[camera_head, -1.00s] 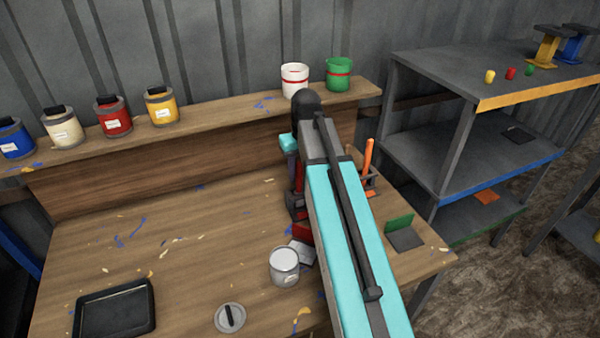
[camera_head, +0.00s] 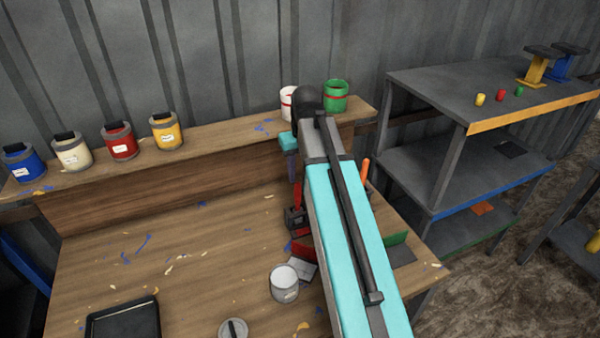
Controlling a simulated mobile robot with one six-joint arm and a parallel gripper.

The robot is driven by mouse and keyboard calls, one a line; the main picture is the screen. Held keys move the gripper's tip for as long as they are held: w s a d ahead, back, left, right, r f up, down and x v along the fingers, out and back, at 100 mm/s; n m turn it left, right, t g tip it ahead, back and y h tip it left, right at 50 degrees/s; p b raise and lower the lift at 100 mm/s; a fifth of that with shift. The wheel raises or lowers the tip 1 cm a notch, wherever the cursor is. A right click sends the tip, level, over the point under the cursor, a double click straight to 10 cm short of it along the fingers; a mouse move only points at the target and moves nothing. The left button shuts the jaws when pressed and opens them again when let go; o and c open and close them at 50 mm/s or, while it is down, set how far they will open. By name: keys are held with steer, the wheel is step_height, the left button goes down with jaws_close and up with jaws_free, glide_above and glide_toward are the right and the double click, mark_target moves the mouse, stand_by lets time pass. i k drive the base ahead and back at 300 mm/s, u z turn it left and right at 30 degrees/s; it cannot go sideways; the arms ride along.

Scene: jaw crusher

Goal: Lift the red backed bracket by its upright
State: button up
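The red backed bracket (camera_head: 303,250) is on the workbench, left of my arm. Its red upright shows just below my gripper, and its grey base plate (camera_head: 300,269) lies behind the paint can. My arm covers its right side. My dark gripper (camera_head: 296,222) points down near the top of the red upright. The fingertips are small and partly hidden, so I cannot tell whether they are open or touch the bracket.
An open can (camera_head: 284,284) stands close in front of the bracket. A round lid (camera_head: 233,330) and black tray (camera_head: 123,322) lie nearer. A green backed bracket (camera_head: 397,239) and orange-handled tool (camera_head: 365,172) are right of my arm. The bench's left middle is clear.

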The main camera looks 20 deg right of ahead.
mark_target(302, 257)
steer(key=k, duration=1.5)
